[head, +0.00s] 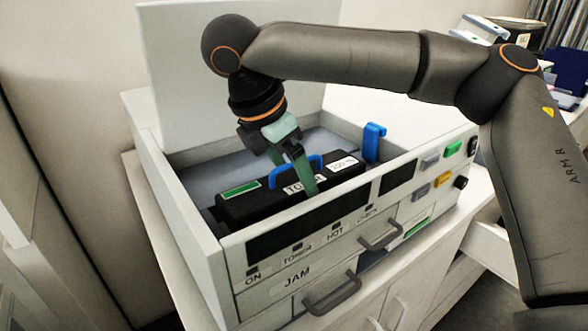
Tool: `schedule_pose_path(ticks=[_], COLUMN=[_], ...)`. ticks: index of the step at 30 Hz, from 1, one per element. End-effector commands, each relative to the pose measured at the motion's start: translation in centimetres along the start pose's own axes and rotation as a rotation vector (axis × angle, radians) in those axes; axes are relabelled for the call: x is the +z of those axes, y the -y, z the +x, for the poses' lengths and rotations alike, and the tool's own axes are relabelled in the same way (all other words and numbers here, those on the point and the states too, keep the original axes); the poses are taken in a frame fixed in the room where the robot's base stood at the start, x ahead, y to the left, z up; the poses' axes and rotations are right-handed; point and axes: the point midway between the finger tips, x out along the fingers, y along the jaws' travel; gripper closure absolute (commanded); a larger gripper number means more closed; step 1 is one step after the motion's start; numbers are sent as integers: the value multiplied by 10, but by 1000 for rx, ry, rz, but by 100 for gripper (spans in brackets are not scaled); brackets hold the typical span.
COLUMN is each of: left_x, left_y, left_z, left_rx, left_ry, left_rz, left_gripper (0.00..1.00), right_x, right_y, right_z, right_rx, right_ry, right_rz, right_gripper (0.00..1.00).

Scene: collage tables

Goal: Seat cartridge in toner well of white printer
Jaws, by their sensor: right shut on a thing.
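The white printer (190,230) stands on a white cabinet with its lid (175,60) raised at the back. The black toner cartridge (262,208) lies in the open well, behind the front panel. It has a blue handle on top, a green label at its left and white labels. My right gripper (300,180) comes down from above, with its green fingers at the blue handle (309,160), shut on it. The front panel hides the cartridge's underside, so I cannot tell whether it rests on the well floor. My left gripper is not in view.
A blue lever (374,141) stands up at the right of the well. The front panel has coloured buttons (443,179) and two drawer handles (332,294). Shelves with binders (562,70) are at the back right. An open drawer (486,245) juts out at right.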

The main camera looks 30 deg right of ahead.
Motion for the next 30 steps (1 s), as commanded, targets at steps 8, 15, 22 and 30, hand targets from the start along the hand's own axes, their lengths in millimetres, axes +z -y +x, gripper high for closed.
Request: schedule_pose_path(ticks=[8,15,22,30], left_x=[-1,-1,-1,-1], left_y=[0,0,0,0], left_z=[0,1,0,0], left_rx=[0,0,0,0], left_ry=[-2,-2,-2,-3], left_rz=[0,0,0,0], left_gripper=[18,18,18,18], right_x=[0,0,0,0], right_y=[0,0,0,0], right_z=[-1,-4,-46,-99], right_rx=[1,0,5,5], right_ry=[0,0,3,4], right_rz=[1,0,2,4], right_gripper=[0,0,0,0])
